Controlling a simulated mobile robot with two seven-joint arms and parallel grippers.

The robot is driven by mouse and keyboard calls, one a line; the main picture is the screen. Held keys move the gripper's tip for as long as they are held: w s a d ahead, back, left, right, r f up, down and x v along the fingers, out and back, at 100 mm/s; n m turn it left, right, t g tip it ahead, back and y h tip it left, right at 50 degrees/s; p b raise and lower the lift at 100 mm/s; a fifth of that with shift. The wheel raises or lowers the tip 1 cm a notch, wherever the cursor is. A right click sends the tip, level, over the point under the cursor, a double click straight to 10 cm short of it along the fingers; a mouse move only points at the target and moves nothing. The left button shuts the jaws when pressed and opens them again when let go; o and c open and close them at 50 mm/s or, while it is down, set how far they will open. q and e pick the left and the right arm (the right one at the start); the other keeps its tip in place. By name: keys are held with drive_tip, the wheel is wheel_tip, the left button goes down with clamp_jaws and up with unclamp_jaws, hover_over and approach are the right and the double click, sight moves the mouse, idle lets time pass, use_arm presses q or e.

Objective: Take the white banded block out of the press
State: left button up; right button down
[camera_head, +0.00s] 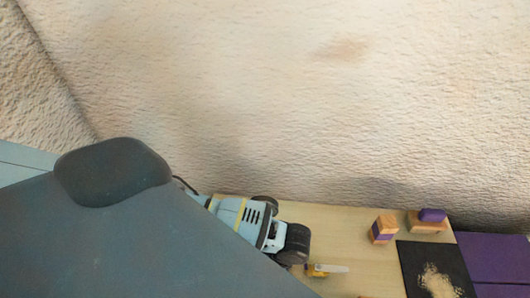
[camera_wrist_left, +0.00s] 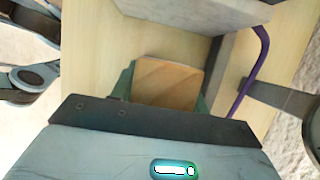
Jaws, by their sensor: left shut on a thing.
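In the left wrist view my left gripper (camera_wrist_left: 166,76) is shut on a wooden block (camera_wrist_left: 166,86), with a greenish finger on each side of it. I see its plain wood face; no white band shows, so I cannot tell whether it is the white banded block. A grey slab (camera_wrist_left: 205,10) with a grey upright lies just beyond the block and may be part of the press. I cannot tell whether the block touches it. In the head view my large grey arm hides my left gripper and the area around it. My right gripper is not in view.
On the bench (camera_head: 330,222) are a blue power tool (camera_head: 235,213), a purple-banded block (camera_head: 383,230), a wooden piece with a purple top (camera_head: 428,222) and a yellow-handled tool (camera_head: 320,269). A black mat (camera_head: 415,262) carries pale dust. A purple rod (camera_wrist_left: 258,70) curves beside the slab.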

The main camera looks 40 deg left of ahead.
use_arm(q)
drive_tip(key=shift+s+a+r, duration=0.1)
drive_tip(key=shift+s+a, duration=0.2)
drive_tip(key=shift+a, duration=0.25)
drive_tip(key=shift+s, duration=0.1)
drive_tip(key=o, duration=1.2)
drive_tip(key=shift+c, duration=0.2)
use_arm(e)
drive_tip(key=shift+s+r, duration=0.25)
use_arm(q)
drive_tip(key=p+v, duration=0.1)
drive_tip(key=v, duration=0.6)
drive_tip(key=shift+r, duration=0.35)
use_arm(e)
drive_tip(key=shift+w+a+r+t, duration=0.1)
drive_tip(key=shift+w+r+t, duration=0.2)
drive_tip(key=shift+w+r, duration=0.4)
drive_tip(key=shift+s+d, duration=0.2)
use_arm(q)
drive_tip(key=shift+d, duration=0.15)
